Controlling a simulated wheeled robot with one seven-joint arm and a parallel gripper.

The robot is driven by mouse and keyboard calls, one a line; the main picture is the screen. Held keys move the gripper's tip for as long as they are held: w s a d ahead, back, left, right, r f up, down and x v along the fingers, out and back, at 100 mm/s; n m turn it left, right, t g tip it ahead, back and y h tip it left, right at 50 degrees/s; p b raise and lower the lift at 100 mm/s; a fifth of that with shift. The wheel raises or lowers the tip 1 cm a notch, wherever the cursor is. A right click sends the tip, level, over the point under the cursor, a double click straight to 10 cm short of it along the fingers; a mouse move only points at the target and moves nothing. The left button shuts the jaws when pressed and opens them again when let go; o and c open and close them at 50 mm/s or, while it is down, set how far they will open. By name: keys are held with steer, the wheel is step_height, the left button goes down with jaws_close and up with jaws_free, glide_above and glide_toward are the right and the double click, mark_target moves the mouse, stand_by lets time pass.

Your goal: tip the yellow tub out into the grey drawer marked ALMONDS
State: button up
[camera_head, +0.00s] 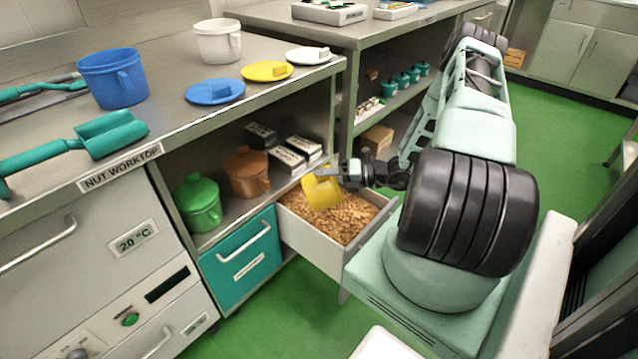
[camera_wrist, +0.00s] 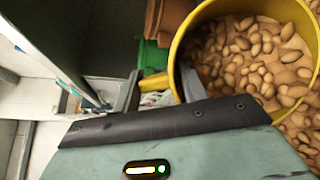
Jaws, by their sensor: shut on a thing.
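The yellow tub (camera_head: 321,190) is tilted over the open grey drawer (camera_head: 312,240), low above the almonds (camera_head: 345,214) lying in it. My gripper (camera_head: 342,173) is at the tub's right side in the head view. In the wrist view my gripper (camera_wrist: 158,88) is shut on the tub's handle (camera_wrist: 155,82). The tub's yellow rim (camera_wrist: 177,50) shows there with almonds (camera_wrist: 250,50) inside it, and more almonds lie outside it at the lower right. The drawer's marking cannot be read, as its front faces away.
A closed teal drawer (camera_head: 240,257) is left of the open one. On the shelf above stand a green lidded pot (camera_head: 198,205), a brown pot (camera_head: 246,174) and dark-and-white boxes (camera_head: 289,158). The worktop edge (camera_head: 250,100) overhangs the shelf. Green floor is clear in front.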

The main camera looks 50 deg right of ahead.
steer(key=shift+s+d+r+t, duration=0.2)
steer(key=shift+d+t, duration=0.1)
steer(key=shift+s+d+f+y+b, duration=0.2)
steer(key=shift+d+y+b, duration=0.1)
steer(key=shift+b, duration=0.3)
steer(key=s+d+r+m+t+y+b, duration=0.1)
steer(key=s+d+m+t+b, duration=0.5)
steer(key=d+t+b, duration=0.3)
steer(key=shift+s+m+t+y, duration=0.3)
steer(key=shift+t+y, duration=0.1)
steer(key=shift+t, duration=0.2)
steer(key=shift+r, duration=0.15)
